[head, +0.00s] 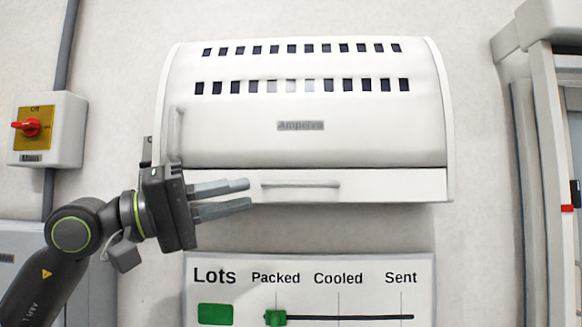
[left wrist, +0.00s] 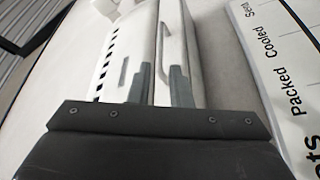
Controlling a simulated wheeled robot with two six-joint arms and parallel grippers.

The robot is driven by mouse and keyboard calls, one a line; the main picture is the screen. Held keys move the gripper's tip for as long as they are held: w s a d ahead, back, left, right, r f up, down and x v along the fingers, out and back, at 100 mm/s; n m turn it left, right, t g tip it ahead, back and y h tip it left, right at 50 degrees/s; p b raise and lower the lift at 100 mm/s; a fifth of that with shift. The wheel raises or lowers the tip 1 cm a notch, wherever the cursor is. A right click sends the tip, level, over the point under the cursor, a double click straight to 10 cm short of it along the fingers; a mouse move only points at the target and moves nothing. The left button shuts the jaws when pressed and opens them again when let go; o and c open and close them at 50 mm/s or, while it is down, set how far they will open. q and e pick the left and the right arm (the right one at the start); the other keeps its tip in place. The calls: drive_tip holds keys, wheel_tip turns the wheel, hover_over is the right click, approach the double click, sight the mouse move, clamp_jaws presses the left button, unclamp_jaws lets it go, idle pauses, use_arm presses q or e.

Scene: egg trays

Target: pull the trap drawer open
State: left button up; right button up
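The trap drawer (head: 395,187) is the low white front along the bottom of the white wall unit marked Ampelva (head: 320,150). It looks closed, in line with the unit. Its pale horizontal bar handle (head: 300,185) is in the middle of the front; the handle also shows in the left wrist view (left wrist: 161,45), ahead of the fingertips. My left gripper (head: 249,194) is left of the handle in the head view, its two grey fingers apart with nothing between them. The left wrist view shows the same gap (left wrist: 160,75). My right gripper is not in view.
Below the drawer is a white board (head: 350,300) with a green slider (head: 275,318). A yellow and white switch box with a red knob (head: 28,126) is on the left wall. A pale frame (head: 545,150) stands at the right. The wall right of the unit is clear.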

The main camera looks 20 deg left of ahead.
sight(280, 185)
use_arm(q)
drive_tip(key=p+x, duration=0.3)
drive_tip(key=x, duration=0.4)
drive_tip(key=shift+r, duration=0.15)
drive_tip(key=shift+w+d+r+p, duration=0.1)
drive_tip(key=shift+w+d+p, duration=0.35)
drive_tip(key=shift+d+p, duration=0.15)
drive_tip(key=shift+w+d, duration=0.15)
drive_tip(key=shift+d, duration=0.05)
clamp_jaws()
